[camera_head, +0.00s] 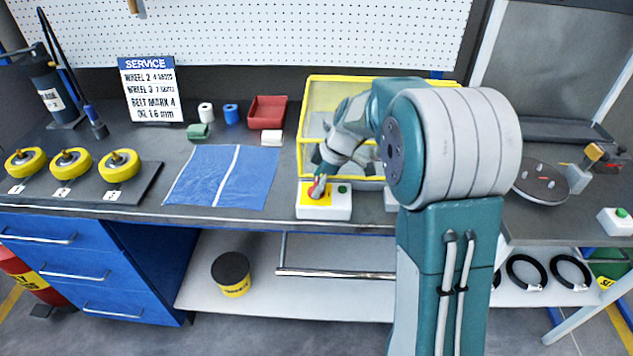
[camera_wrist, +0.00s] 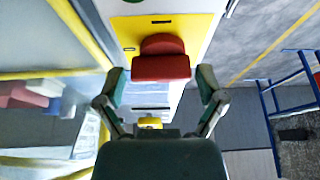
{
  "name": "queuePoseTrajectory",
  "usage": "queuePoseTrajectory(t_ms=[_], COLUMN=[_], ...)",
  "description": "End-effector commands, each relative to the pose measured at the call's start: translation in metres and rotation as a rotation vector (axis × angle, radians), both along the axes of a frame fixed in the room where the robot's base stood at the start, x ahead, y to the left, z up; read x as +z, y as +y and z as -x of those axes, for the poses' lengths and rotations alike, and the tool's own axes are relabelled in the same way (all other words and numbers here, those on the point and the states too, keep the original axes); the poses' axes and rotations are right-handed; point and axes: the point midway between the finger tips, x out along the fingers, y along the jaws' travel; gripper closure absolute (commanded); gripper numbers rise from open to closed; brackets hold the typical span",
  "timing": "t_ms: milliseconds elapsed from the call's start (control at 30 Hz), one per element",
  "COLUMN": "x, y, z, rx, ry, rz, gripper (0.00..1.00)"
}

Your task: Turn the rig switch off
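The rig switch is a white box (camera_head: 323,212) with a yellow plate, a red knob and a green button, at the bench's front edge below the yellow-framed case. In the wrist view its red knob (camera_wrist: 161,66) stands on the yellow plate (camera_wrist: 196,25). My gripper (camera_head: 319,181) is right at the knob in the head view and partly hides it. In the wrist view my gripper (camera_wrist: 160,88) is open, with one finger on each side of the knob and gaps between. I cannot tell the knob's switch position from these frames.
The yellow-framed clear case (camera_head: 345,95) stands just behind the switch. A blue cloth (camera_head: 200,178) lies to the left, with several yellow wheels (camera_head: 119,166) on a dark tray beyond. A red bin (camera_head: 267,112) is behind. A round dark plate (camera_head: 541,180) is at the right.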

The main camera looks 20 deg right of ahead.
Motion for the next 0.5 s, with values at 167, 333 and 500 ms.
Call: queuePoseTrajectory(t_ms=[167,333,500], x=[0.001,0.002,0.010], y=[0.000,0.000,-0.003], z=[0.000,0.000,0.001], rx=[-0.001,-0.001,-0.002], ry=[-0.001,-0.001,-0.003], rz=[-0.001,-0.002,-0.002], gripper=[0.00,0.00,0.00])
